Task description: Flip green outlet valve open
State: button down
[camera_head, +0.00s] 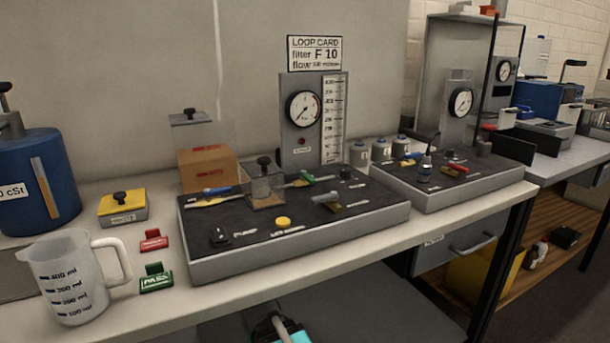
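The green-handled valve (307,177) sits on a short brass pipe on the dark top of the middle test rig, in front of its gauge panel. Its green lever is small here, and I cannot tell for certain whether it lies along or across the pipe. A clear block with a black knob (264,183) stands just left of the valve.
The rig (300,237) also bears a blue-handled valve (216,191), a grey-handled valve (326,197), a yellow button (283,221) and a gauge panel (310,125). A second rig (455,199) stands right. A measuring jug (72,280) stands front left.

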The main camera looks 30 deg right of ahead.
aim_at(305, 175)
jog(key=k, duration=1.85)
jog(key=z, duration=0.6)
jog(key=i, duration=1)
jog(key=u, duration=0.05)
